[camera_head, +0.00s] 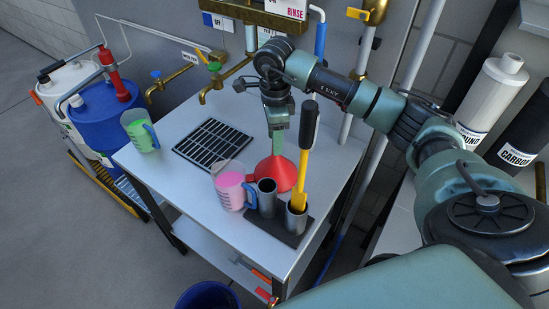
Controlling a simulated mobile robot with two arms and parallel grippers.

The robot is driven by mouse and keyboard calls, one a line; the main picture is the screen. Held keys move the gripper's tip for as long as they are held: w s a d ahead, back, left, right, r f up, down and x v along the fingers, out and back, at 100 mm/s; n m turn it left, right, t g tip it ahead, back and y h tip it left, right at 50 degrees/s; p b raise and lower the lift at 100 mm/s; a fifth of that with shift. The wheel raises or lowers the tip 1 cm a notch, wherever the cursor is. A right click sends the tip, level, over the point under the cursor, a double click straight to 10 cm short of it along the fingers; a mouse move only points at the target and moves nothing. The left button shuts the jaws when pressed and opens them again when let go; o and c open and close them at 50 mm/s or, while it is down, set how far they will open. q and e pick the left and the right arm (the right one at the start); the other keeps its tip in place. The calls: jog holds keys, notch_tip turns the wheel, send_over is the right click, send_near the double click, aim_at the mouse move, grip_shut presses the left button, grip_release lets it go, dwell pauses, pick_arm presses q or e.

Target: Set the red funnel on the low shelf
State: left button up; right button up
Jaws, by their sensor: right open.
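The red funnel (272,172) stands wide side down on the white table top, behind the pink jug and the metal tube holders. My right gripper (277,143) points straight down directly over the funnel, its jaws open around or just above the funnel's narrow top. I cannot tell whether they touch it. The low shelf (207,237) is the pale board under the table top. Only part of it shows; the table top hides the rest. My left gripper is out of view.
A pink-filled jug (228,190), a metal cup (266,198) and a holder with a yellow-handled tool (301,185) crowd the funnel's front. A green jug (139,131) and a black drain grid (212,143) are further left. Orange-handled tools (260,275) lie at the low shelf's right end. A blue bucket (207,297) is in front.

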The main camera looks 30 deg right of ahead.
jog(key=shift+f, duration=1)
grip_shut()
dwell(0.7)
